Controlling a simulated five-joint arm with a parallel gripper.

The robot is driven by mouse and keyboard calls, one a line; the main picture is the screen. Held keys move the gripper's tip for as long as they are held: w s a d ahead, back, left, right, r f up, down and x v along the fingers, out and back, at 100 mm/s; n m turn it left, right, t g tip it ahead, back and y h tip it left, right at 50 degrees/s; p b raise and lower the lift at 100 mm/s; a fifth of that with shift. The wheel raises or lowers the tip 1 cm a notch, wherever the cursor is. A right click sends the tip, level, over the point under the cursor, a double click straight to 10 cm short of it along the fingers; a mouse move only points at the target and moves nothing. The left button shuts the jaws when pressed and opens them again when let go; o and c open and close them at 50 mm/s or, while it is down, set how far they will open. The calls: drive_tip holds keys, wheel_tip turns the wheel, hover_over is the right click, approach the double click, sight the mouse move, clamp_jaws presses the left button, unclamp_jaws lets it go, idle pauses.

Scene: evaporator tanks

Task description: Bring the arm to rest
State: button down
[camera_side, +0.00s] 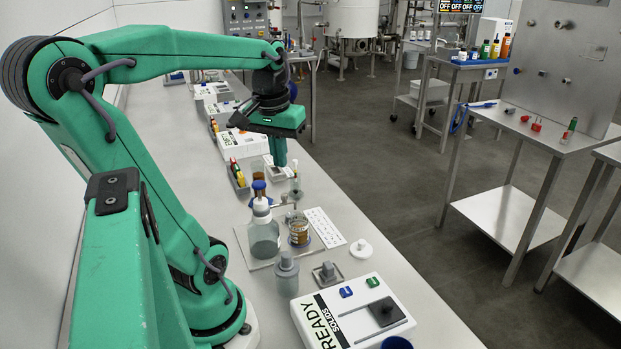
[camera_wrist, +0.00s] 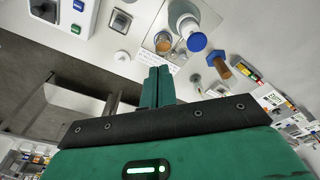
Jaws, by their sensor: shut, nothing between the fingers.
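My gripper (camera_side: 278,155) is green with a black mount and hangs over the bench, pointing down. In the wrist view its two green fingers (camera_wrist: 157,88) lie side by side, shut, with nothing between them. In the side view the fingertips are above the bench near small bottles and a small tray. I cannot tell the exact height of the tips above the bench.
On the bench stand a wash bottle (camera_side: 264,232), a jar of amber liquid (camera_side: 299,230), a grey bottle (camera_side: 286,275) and a white READY device (camera_side: 352,314). A white lid (camera_side: 361,249) lies right of the jar. The floor aisle is clear.

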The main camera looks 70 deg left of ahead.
drive_tip(key=w+d+f+m+t, duration=0.2)
drive_tip(key=d+m+t, duration=0.2)
drive_tip(key=d+m, duration=0.4)
drive_tip(key=d, duration=0.7)
drive_tip(key=shift+w+d+m+h, duration=0.2)
drive_tip(key=shift+m+h, duration=0.2)
